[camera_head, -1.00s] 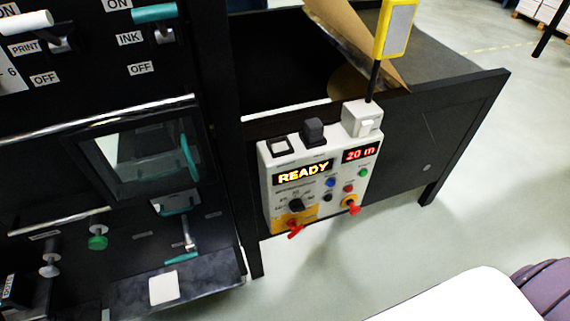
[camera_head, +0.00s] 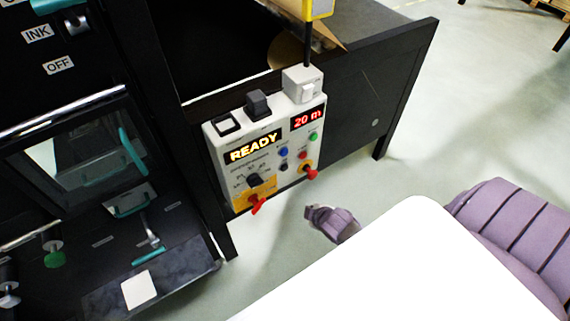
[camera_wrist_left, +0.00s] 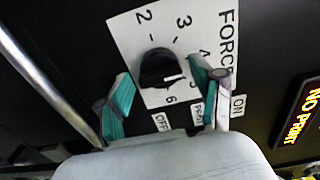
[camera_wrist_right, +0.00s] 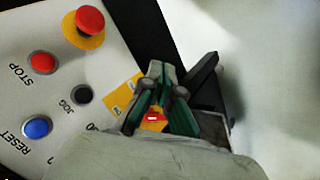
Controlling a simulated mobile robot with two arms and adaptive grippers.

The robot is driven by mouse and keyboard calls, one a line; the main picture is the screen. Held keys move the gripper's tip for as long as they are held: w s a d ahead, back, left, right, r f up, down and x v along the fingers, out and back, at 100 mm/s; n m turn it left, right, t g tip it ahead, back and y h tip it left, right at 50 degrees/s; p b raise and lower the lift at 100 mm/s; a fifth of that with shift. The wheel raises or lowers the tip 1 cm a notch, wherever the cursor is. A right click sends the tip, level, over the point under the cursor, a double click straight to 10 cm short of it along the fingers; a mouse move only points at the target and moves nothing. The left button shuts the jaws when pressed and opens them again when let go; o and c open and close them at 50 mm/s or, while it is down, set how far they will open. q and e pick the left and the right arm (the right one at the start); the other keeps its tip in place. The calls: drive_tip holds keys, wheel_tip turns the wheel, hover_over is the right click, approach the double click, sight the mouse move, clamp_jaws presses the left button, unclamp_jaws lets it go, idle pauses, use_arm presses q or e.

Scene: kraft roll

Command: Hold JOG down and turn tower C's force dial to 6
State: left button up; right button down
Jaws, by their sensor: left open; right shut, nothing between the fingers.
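A black force dial (camera_wrist_left: 158,68) sits on a white FORCE plate (camera_wrist_left: 130,30) in the left wrist view. Its white mark points roughly right, but I cannot read the exact setting. No tower letter shows. My left gripper (camera_wrist_left: 162,75) is open, with one teal finger on each side of the dial; contact is unclear. The black JOG button (camera_wrist_right: 81,95) is on the control panel in the right wrist view and also shows in the head view (camera_head: 283,168). My right gripper (camera_wrist_right: 155,80) is shut and empty, apart from JOG, beside the panel's edge; in the head view it (camera_head: 315,212) is below the panel.
The panel (camera_head: 222,155) reads READY and 20 m. Near JOG are a red STOP button (camera_wrist_right: 43,63), a blue RESET button (camera_wrist_right: 37,127) and a red mushroom button (camera_wrist_right: 90,20). A NO PRINT display (camera_wrist_left: 297,110) is right of the dial.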

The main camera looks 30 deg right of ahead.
sight(284, 167)
drive_tip(key=shift+n+t, duration=0.4)
drive_tip(key=shift+n, duration=0.1)
drive_tip(key=w+r, duration=0.1)
drive_tip(key=r, duration=0.2)
drive_tip(key=w+r, duration=0.1)
drive_tip(key=r, duration=0.1)
drive_tip(key=shift+w+d, duration=0.3)
drive_tip(key=shift+w, duration=0.05)
drive_tip(key=w, duration=0.8)
drive_tip(key=shift+w, duration=0.4)
drive_tip(key=shift+w, duration=0.15)
idle(0.4)
drive_tip(key=shift+w, duration=0.25)
